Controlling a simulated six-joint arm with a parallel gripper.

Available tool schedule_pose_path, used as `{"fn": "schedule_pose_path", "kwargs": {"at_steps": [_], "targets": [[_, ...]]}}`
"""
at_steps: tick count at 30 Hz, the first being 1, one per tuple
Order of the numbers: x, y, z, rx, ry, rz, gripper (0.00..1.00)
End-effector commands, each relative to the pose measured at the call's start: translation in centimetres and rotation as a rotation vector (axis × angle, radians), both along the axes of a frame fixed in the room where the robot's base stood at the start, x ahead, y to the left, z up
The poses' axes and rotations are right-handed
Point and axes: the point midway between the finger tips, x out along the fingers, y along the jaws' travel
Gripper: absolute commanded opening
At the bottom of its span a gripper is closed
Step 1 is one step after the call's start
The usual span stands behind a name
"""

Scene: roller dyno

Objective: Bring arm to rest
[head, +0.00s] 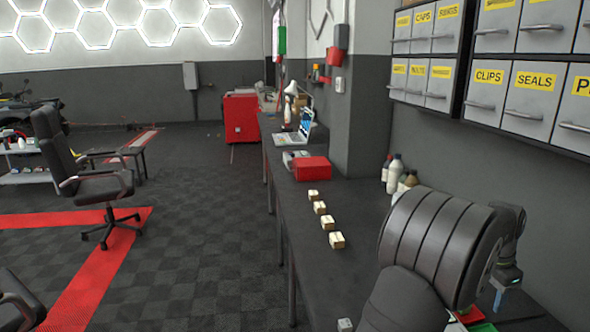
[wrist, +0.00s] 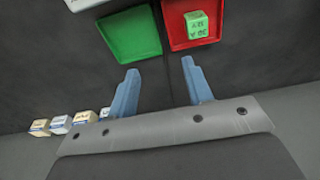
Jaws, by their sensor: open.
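My gripper (wrist: 160,67) is open in the wrist view, its two blue fingers apart with nothing between them. Beyond the fingertips, a green tray (wrist: 130,36) lies to the left and a red tray (wrist: 176,30) to the right. In the head view, my arm fills the lower right and hides most of the trays. A blue finger of my gripper (head: 497,299) shows at the right, above the bench.
Several small boxes (head: 320,208) stand in a row on the dark bench (head: 290,228). Bottles (head: 395,170) stand by the wall. Labelled drawers (head: 530,88) overhang the bench at right.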

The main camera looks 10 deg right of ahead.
Motion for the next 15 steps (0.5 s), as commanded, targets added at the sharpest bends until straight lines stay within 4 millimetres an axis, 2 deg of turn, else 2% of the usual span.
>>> {"fn": "schedule_pose_path", "kwargs": {"at_steps": [10, 15], "targets": [[-6.2, -0.6, 3.7, -0.002, -0.001, -0.004, 0.46], [-7.3, 1.5, 4.8, -0.001, 0.0, -0.003, 0.46]]}}
